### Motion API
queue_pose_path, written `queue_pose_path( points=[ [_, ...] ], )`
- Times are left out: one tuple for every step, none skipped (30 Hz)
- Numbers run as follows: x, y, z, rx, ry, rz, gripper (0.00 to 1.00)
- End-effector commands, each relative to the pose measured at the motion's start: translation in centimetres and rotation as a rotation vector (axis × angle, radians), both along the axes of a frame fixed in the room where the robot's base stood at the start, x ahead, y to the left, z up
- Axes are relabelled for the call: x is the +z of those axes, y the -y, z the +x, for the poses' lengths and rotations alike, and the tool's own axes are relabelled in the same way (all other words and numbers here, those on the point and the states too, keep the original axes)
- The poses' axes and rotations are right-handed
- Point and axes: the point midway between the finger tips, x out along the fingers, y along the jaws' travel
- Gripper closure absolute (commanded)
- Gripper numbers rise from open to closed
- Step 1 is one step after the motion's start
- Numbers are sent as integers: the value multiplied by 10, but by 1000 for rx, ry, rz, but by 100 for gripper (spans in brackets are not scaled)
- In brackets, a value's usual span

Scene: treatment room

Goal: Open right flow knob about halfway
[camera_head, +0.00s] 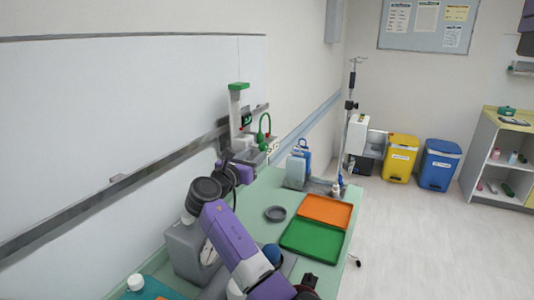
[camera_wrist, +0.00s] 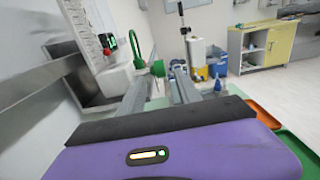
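A green knob (camera_wrist: 158,68) shows in the wrist view, just beyond my fingertips, below and right of a green arched hose (camera_wrist: 137,42). I take it as the right flow knob; its setting cannot be read. My gripper (camera_wrist: 162,78) is open, with one grey finger on each side of the knob in the picture. I cannot tell whether the fingers touch it. In the head view the green hose (camera_head: 263,122) stands beside the wall rail, and my arm reaches toward it, hiding the fingertips.
A white unit with a green top (camera_head: 238,87) stands left of the hose. A grey wall rail (camera_head: 120,182) runs alongside. The green table holds an orange tray (camera_head: 325,210), a green tray (camera_head: 312,244) and a grey dish (camera_head: 275,213).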

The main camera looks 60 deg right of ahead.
Motion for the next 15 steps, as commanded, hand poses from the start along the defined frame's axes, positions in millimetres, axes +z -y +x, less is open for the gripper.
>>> queue_pose_path(
  points=[
    [-2, 1, 0, 0, 0, 0, 60],
    [-2, 3, 0, -1, 0, 0, 60],
    [-1, 6, 0, -1, 0, 0, 60],
    [-1, 9, 0, -2, -1, 0, 60],
    [-1, 12, 1, -2, -1, 0, 60],
    [0, 18, 1, -2, -1, 0, 60],
    [1, 23, 1, -2, -1, 0, 60],
    [0, 28, 1, -3, -1, 0, 60],
    [0, 34, 2, -4, 0, 0, 60],
    [0, 39, 3, -3, -1, 0, 60],
    [0, 44, 3, -3, 0, 0, 60],
    [0, 50, 3, -3, -1, 1, 60],
    [0, 54, 3, -3, -1, 1, 60],
    [0, 58, 4, -2, 0, 0, 60],
    [0, 63, 4, -2, 0, 0, 60]
  ],
)
